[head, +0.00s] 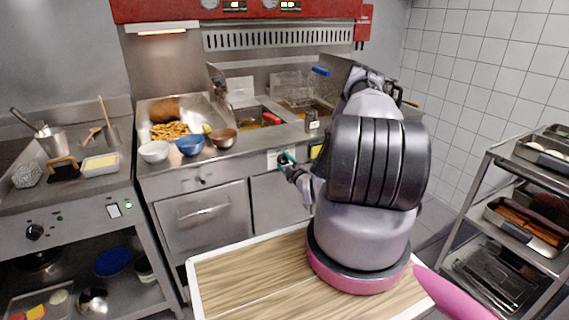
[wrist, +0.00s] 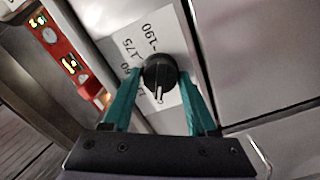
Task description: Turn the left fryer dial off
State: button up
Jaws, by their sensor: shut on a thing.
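The left fryer dial (wrist: 158,73) is a round dark knob with a pale pointer, on a white plate (wrist: 146,42) printed with numbers such as 175 and 190. In the wrist view the pointer faces the bottom of the picture, away from the visible numbers. My gripper (wrist: 160,80) is shut on the dial, with one teal finger on each side. In the head view my gripper (head: 286,158) is at the fryer's front panel beside the white plate (head: 273,159), and the dial is not clearly visible there.
Fryer basins (head: 262,116) are set in the counter above the panel. Three bowls, including a blue bowl (head: 190,145), stand left near the counter edge. A wooden-topped table (head: 250,280) is in front of me. A rack (head: 490,190) with trays stands right.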

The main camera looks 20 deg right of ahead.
jog(key=o, duration=1.4)
jog(key=shift+c, duration=0.2)
jog(key=s, duration=1)
jog(key=shift+s+d, duration=0.2)
jog(key=shift+s, duration=0.2)
